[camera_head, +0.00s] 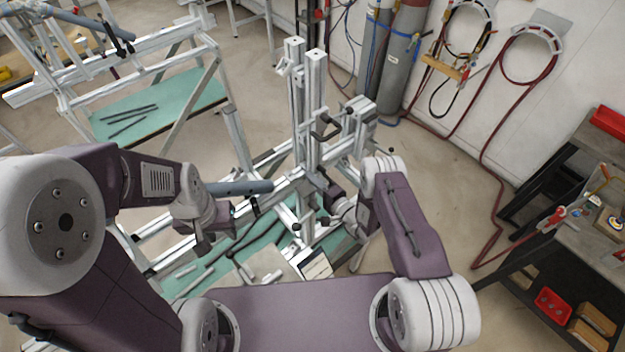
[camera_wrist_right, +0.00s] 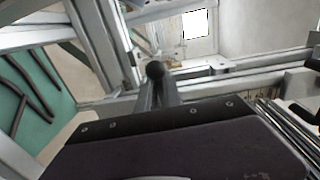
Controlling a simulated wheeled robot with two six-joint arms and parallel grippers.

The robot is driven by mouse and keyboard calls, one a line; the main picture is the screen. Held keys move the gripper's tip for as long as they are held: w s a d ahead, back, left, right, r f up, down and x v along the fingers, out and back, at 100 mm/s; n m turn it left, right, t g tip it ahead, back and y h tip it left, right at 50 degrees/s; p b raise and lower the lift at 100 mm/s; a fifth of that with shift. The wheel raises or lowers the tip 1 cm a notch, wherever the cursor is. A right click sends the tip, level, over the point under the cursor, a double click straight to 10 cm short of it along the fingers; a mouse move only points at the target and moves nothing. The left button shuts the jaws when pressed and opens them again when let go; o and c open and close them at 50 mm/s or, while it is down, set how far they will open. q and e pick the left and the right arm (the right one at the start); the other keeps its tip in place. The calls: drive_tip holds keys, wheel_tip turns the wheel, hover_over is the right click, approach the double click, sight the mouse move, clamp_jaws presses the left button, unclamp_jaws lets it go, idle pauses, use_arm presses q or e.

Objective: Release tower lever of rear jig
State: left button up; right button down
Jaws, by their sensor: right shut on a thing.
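The jig's tower (camera_head: 315,95) stands upright near the middle of the head view, as two tall aluminium posts. My right gripper (camera_head: 329,190) is low beside the tower. In the right wrist view, my right gripper (camera_wrist_right: 158,92) is shut on a dark lever with a round black knob (camera_wrist_right: 155,70). The knob shows just past the fingertips; the rest of the lever is mostly hidden. My left gripper (camera_head: 225,218) is left of the tower, just below a grey tube (camera_head: 240,187). Its fingertips are too small and covered to tell their state.
Another aluminium frame (camera_head: 150,75) with a teal shelf (camera_head: 150,112) stands at the back left. Gas cylinders (camera_head: 403,60) and red hoses (camera_head: 490,170) are by the wall. A dark workbench (camera_head: 590,245) stands at the right. Open floor (camera_head: 440,170) lies right of the jig.

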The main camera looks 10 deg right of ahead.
drive_tip(key=shift+r, duration=0.1)
idle(0.3)
drive_tip(key=m, duration=0.1)
drive_tip(key=r+m, duration=0.1)
drive_tip(key=m+b, duration=0.1)
drive_tip(key=shift+w+d+r+m, duration=0.1)
drive_tip(key=shift+d+r+m, duration=0.05)
drive_tip(key=shift+r+m, duration=0.15)
drive_tip(key=shift+w+d+r+m+y+b, duration=0.15)
drive_tip(key=shift+r+m+b, duration=0.15)
drive_tip(key=shift+m, duration=0.4)
drive_tip(key=shift+w+d+r+m+y+b, duration=0.1)
drive_tip(key=shift+r+m+y+b, duration=0.15)
drive_tip(key=shift+m, duration=0.45)
drive_tip(key=shift+r, duration=0.1)
drive_tip(key=c, duration=1.5)
unclamp_jaws()
